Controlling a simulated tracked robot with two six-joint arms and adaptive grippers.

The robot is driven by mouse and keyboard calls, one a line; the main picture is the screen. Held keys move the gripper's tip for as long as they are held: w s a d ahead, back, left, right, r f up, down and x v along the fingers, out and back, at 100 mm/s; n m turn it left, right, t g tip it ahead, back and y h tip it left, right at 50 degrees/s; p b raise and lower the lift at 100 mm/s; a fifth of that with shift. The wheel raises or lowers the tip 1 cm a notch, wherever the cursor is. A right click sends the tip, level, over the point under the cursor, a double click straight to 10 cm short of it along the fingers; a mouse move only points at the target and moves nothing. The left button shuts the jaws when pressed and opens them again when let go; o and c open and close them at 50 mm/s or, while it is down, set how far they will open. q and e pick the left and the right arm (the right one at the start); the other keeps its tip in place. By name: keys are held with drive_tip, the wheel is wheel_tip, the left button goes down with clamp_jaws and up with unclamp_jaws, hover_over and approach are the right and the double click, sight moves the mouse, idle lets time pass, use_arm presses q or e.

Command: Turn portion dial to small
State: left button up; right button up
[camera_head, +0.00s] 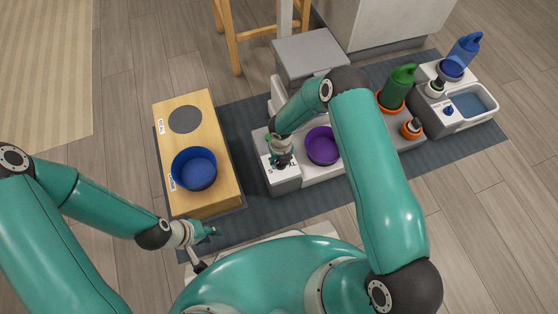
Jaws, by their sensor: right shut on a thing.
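The feeder (285,185) is a grey and white unit with a lettered white label plate on its front part. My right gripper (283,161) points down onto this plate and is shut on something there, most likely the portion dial. The gripper hides the dial, so its setting cannot be read. Part of the lettering is covered too. My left gripper (209,231) hangs at the front, near the corner of a wooden stand, clear of the feeder. Its fingers are too small to tell open from shut.
A purple bowl (322,145) sits right beside my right gripper. The wooden stand (212,124) at left holds a blue bowl (194,169). Green (398,88) and blue (465,50) bottles and a water tray (471,104) stand at right. My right arm crosses above the mat.

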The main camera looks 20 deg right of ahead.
drive_tip(key=shift+a, duration=0.1)
idle(0.4)
drive_tip(key=o, duration=1.1)
drive_tip(key=shift+r, duration=0.55)
wheel_tip(320, 180, up, 11)
drive_tip(key=shift+f, duration=0.15)
